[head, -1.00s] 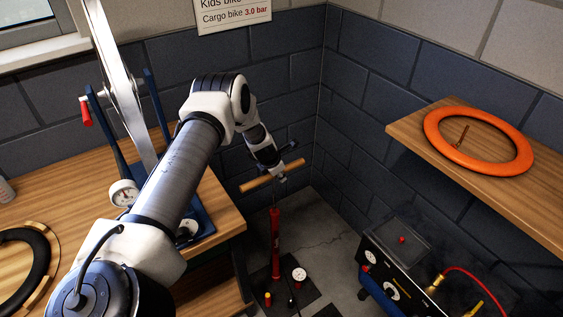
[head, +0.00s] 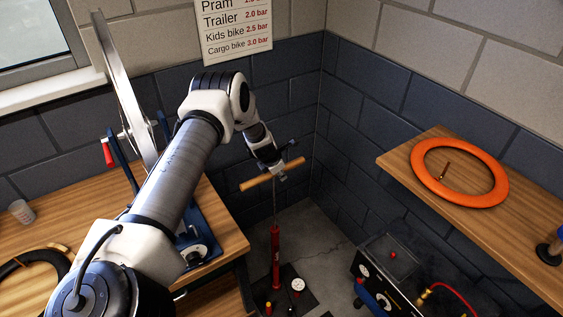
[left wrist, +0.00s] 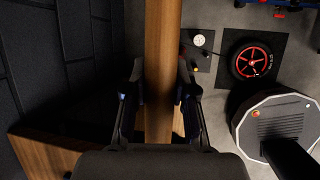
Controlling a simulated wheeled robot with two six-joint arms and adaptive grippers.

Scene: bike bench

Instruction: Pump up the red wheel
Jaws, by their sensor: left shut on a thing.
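The floor pump has a red upright barrel (head: 275,255), a thin metal rod (head: 274,208) standing well out of it, and a wooden crossbar handle (head: 257,181). My left gripper (head: 279,172) is shut on the middle of this handle, above the barrel. The handle fills the space between the fingers in the left wrist view (left wrist: 163,60). A white round gauge (head: 298,284) is at the pump's foot; its reading is too small to tell. The red wheel (left wrist: 251,61), with a black tyre and red rim, lies on a dark mat in the left wrist view. The hose connection is not clear.
A compressor (head: 400,280) with a red hose stands on the floor at right. An orange ring (head: 460,170) lies on a wooden shelf (head: 420,160). A wooden bench (head: 60,200) with a truing stand is at left. A pressure sign (head: 235,28) hangs on the wall.

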